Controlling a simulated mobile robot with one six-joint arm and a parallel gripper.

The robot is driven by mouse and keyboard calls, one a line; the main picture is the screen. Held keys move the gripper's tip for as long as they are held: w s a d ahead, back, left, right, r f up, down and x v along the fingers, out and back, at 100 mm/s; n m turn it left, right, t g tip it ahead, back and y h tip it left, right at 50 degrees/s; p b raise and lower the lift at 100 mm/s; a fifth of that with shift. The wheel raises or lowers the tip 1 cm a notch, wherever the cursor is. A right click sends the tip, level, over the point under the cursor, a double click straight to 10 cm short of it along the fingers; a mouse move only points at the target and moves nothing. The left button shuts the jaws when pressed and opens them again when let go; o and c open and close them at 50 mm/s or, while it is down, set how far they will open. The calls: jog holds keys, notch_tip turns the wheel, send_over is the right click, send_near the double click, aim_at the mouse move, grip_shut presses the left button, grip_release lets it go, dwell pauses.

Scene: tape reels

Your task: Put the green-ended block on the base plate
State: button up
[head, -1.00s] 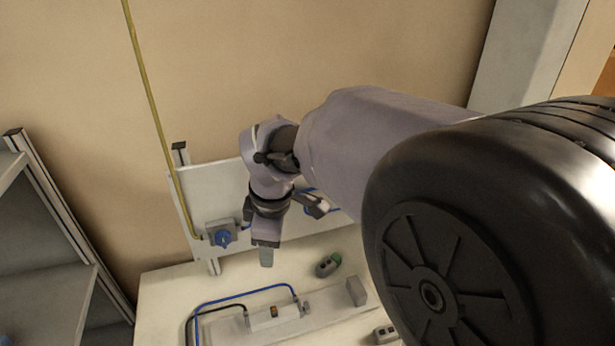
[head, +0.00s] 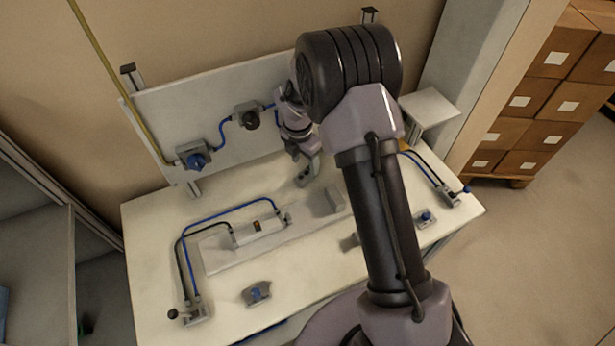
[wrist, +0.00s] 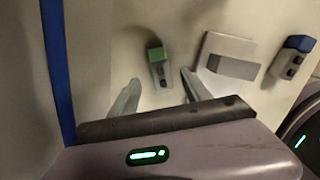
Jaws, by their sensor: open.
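The green-ended block (wrist: 161,68) is a small grey block with two dark spots and a green end. In the wrist view it lies on the table ahead of my gripper (wrist: 160,88), lined up with the gap between the fingers. My gripper is open and empty. In the head view my gripper (head: 306,175) is low over the back of the table, and I cannot make out the green-ended block there. The base plate (head: 304,223) is a long pale strip on the table with a grey upright stop (head: 333,198) at its right end; it also shows in the wrist view (wrist: 222,44).
A blue-ended block (wrist: 292,57) lies right of the plate in the wrist view. Other small blue-topped pieces (head: 257,292) (head: 426,218) lie on the table. A back panel (head: 235,140) rises behind.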

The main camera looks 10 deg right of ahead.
aim_at(307, 173)
jog(key=f, duration=0.4)
jog(key=f+b, duration=0.1)
jog(key=shift+w+d+f, duration=0.2)
jog(key=shift+d+f, duration=0.1)
jog(key=shift+f, duration=0.1)
grip_shut()
